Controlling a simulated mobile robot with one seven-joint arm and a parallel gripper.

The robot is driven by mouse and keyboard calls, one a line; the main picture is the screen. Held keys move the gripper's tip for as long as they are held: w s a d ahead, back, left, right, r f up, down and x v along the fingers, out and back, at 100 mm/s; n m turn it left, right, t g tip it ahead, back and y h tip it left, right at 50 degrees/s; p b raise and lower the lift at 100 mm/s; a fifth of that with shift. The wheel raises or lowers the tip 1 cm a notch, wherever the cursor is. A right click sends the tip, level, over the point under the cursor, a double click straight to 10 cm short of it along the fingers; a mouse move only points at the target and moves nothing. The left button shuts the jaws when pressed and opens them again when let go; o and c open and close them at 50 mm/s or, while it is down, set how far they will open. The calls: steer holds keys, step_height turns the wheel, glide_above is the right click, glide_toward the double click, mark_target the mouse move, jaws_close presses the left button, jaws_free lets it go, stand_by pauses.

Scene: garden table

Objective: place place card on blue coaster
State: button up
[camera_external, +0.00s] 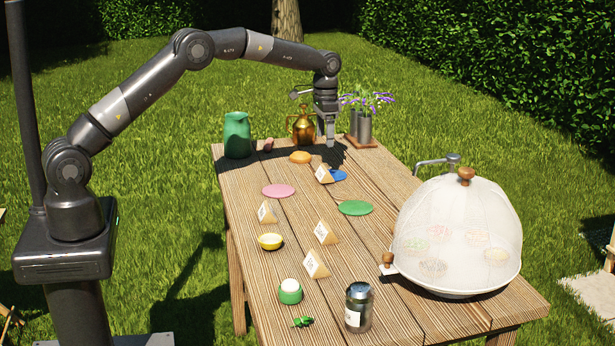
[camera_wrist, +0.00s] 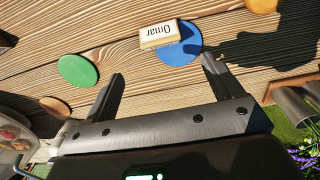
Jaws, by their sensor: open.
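A small wooden place card with a white face (camera_external: 323,174) stands on the blue coaster (camera_external: 339,175), toward the coaster's left side. In the wrist view the place card (camera_wrist: 159,35) reads "Omar" and overlaps the upper left part of the blue coaster (camera_wrist: 181,52); part of the card reaches past the coaster's edge. My gripper (camera_external: 330,143) is above the far part of the table, just above and beyond the card. In the wrist view its two fingers (camera_wrist: 163,77) are apart with nothing between them.
Other place cards (camera_external: 266,212) stand nearby. A green coaster (camera_external: 355,208), pink coaster (camera_external: 278,191) and orange coaster (camera_external: 300,157) lie around. A mesh dome (camera_external: 458,235) covers the right side.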

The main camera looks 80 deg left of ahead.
steer(key=s+d+r+t, duration=0.1)
steer(key=s+d+r, duration=0.6)
steer(key=s+r, duration=0.25)
steer(key=s+d+r+t, duration=0.2)
steer(key=s+d+r, duration=0.5)
steer(key=r, duration=0.4)
steer(key=s+d+r+t, duration=0.1)
steer(key=s+d, duration=0.1)
steer(key=s, duration=0.6)
steer(key=s+d+r, duration=0.1)
steer(key=s+d, duration=0.2)
steer(key=s, duration=0.5)
steer(key=s+d+f, duration=0.1)
steer(key=s+f, duration=0.2)
steer(key=s, duration=0.4)
steer(key=s+d+f+t, duration=0.1)
steer(key=s+d+f, duration=0.1)
steer(key=s, duration=0.5)
steer(key=shift+s+f+t, duration=0.25)
steer(key=shift+f+t, duration=0.05)
steer(key=shift+f, duration=0.1)
